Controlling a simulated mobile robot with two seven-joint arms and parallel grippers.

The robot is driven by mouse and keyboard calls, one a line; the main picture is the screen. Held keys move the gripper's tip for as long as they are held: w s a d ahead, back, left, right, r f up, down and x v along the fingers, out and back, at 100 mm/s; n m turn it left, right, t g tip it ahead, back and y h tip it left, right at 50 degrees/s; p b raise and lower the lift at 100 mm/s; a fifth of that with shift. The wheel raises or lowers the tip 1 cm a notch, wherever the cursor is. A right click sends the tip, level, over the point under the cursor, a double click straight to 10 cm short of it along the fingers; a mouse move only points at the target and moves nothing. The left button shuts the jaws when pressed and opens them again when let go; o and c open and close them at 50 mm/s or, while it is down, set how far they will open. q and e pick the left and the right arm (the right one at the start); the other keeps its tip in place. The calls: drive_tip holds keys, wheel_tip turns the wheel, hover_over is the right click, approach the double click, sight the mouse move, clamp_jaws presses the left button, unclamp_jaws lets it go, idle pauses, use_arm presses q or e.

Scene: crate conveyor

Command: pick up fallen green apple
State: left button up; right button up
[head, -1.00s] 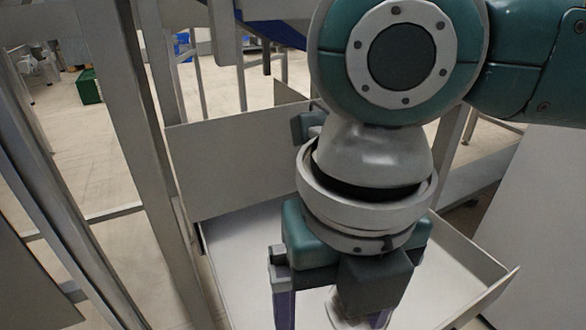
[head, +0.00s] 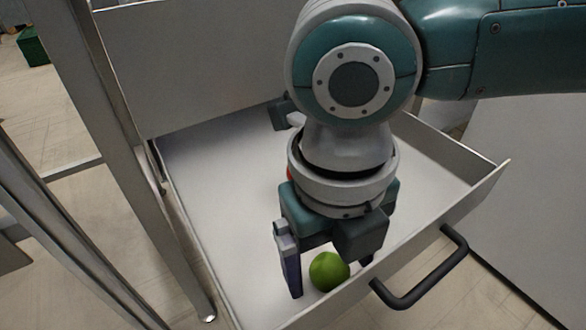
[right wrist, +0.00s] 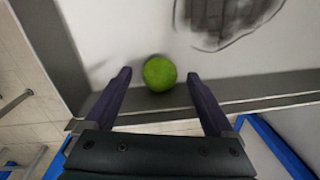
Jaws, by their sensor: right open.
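A green apple (head: 328,271) lies on the white floor of an open drawer (head: 235,185), close to its front wall. My right gripper (head: 328,276) is over the drawer, pointing down, with its fingers apart around the apple's place in the head view. In the right wrist view the apple (right wrist: 159,73) shows just beyond and between the open fingertips (right wrist: 158,76), with nothing held. I cannot tell the exact gap between fingers and apple. My left gripper is not in view.
The drawer's front wall carries a black handle (head: 425,272). Its right side wall and back panel (head: 190,60) stand around the arm. A metal frame post (head: 120,130) rises on the left. A small red thing (head: 289,174) shows partly behind my wrist.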

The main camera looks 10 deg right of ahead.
drive_tip(key=shift+f, duration=0.15)
drive_tip(key=shift+c, duration=0.2)
clamp_jaws()
idle(0.4)
